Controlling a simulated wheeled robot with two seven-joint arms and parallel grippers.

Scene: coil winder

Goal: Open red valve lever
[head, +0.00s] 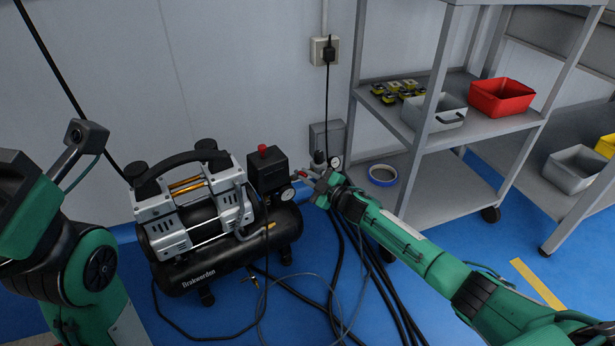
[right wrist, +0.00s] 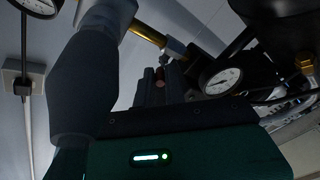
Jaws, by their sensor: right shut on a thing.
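The red valve lever (head: 301,173) shows as a small red piece beside the air compressor's pressure fittings, mostly hidden by my gripper. My right gripper (head: 322,183) reaches in from the right and is shut on the lever. In the right wrist view its fingers (right wrist: 160,86) are close together, with a small dark reddish piece between them. How far the lever is turned cannot be told. The compressor (head: 215,225) stands on the floor to the left, with a gauge (head: 288,194) near the lever. My left arm is at the left edge; its gripper does not show.
A grey shelf cart (head: 430,140) stands to the right with a red bin (head: 500,97) and a grey bin (head: 434,110). Black hoses (head: 365,270) lie on the blue floor below my right arm. A wall outlet (head: 323,51) has a cable hanging down.

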